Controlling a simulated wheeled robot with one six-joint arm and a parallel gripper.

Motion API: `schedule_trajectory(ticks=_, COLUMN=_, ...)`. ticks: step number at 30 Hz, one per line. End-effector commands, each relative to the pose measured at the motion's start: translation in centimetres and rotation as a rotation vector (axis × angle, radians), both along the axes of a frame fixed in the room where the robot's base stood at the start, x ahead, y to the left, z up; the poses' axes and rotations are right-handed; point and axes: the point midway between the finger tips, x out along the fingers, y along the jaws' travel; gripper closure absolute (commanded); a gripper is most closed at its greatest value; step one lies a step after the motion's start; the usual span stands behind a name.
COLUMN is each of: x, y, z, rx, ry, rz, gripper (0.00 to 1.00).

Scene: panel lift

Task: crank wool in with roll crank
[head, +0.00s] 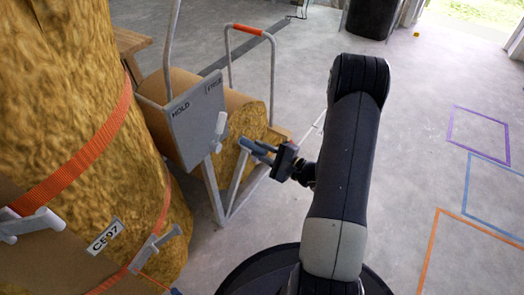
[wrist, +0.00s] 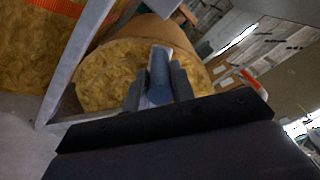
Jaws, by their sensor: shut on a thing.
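The wool roll (head: 246,122) lies in a metal frame left of centre in the head view, its yellow end facing me. It also fills the middle of the wrist view (wrist: 112,77). The roll crank (wrist: 160,72) has a blue-grey handle, seen between my fingers in the wrist view. My gripper (head: 262,150) is shut on this handle, in front of the roll's end. The crank's joint to the roll is hidden behind the handle and fingers.
A grey board marked HOLD (head: 190,122) stands beside the roll. A large wool bale with orange straps (head: 92,150) and a tag CE07 (head: 104,237) fills the left. An orange-topped rail (head: 248,30) stands behind. The floor at right is clear, with coloured outlines (head: 478,138).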

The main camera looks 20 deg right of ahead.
Motion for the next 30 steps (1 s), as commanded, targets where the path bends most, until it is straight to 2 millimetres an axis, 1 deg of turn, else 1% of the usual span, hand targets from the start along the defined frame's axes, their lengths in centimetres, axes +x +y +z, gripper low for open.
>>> schedule_trajectory(ticks=1, x=-0.03, y=-0.04, z=-0.60, rx=-0.001, ry=0.011, rz=-0.004, gripper=1.00)
schedule_trajectory(ticks=16, x=-0.01, y=-0.10, z=-0.64, rx=-0.001, ry=0.011, rz=-0.006, gripper=1.00)
schedule_trajectory(ticks=17, x=-0.01, y=-0.10, z=-0.64, rx=-0.001, ry=0.011, rz=-0.006, gripper=0.76)
schedule_trajectory(ticks=18, x=-0.01, y=-0.11, z=-0.63, rx=-0.001, ry=0.011, rz=-0.006, gripper=0.72)
schedule_trajectory(ticks=24, x=0.01, y=-0.08, z=-0.48, rx=-0.002, ry=0.006, rz=-0.005, gripper=0.56)
schedule_trajectory(ticks=30, x=0.01, y=-0.05, z=-0.39, rx=-0.002, ry=0.004, rz=-0.003, gripper=0.55)
